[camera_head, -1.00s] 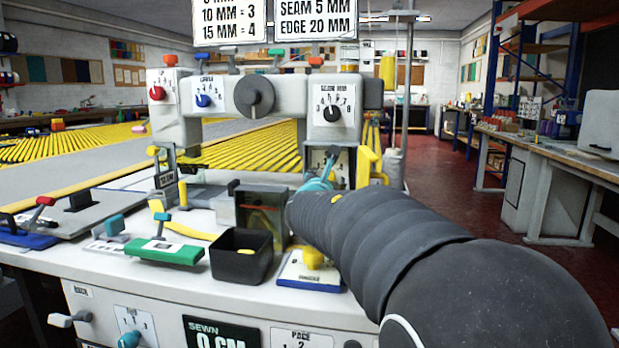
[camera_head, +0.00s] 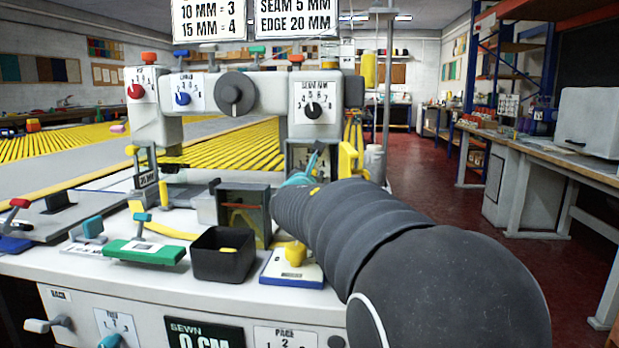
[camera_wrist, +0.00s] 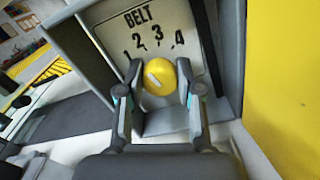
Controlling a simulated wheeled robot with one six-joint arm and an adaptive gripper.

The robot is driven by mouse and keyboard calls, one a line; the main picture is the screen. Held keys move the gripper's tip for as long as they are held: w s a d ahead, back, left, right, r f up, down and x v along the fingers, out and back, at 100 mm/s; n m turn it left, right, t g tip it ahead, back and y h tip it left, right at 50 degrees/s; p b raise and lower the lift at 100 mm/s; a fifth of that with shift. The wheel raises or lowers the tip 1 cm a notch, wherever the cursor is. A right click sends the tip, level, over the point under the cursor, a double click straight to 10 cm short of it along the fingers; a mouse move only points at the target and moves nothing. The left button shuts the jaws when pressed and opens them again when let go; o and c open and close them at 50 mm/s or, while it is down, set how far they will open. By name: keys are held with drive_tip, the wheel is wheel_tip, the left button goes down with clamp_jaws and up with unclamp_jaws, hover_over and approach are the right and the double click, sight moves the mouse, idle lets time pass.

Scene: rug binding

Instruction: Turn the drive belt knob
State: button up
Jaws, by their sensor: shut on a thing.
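The drive belt knob (camera_wrist: 163,76) is a round yellow knob with a short white mark, on a pale dial plate (camera_wrist: 140,30) labelled BELT with numbers 1 to 4, in the wrist view. My gripper (camera_wrist: 160,92) has one finger on each side of the knob and is shut on it. The white mark sits left of the knob's middle; which number it points to is unclear. In the head view my gripper (camera_head: 300,180) reaches the lower right part of the sewing machine (camera_head: 292,133), and my arm hides most of the knob.
A black bin (camera_head: 222,262), a green lever pad (camera_head: 145,252) and a yellow-knobbed pad (camera_head: 292,270) stand on the worktop in front of the machine. A yellow guard (camera_head: 348,163) stands right beside the dial. The floor at right is clear.

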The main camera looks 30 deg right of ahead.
drive_tip(key=m+b, duration=0.1)
drive_tip(key=b, duration=0.1)
drive_tip(key=m+b, duration=0.1)
drive_tip(key=b, duration=0.1)
drive_tip(key=shift+f, duration=0.35)
drive_tip(key=shift+r+m+b, duration=0.15)
drive_tip(key=shift+m+b, duration=0.45)
drive_tip(key=shift+m, duration=0.1)
drive_tip(key=shift+r, duration=0.2)
drive_tip(key=o, duration=1.2)
drive_tip(key=shift+c, duration=0.2)
drive_tip(key=v, duration=1.2)
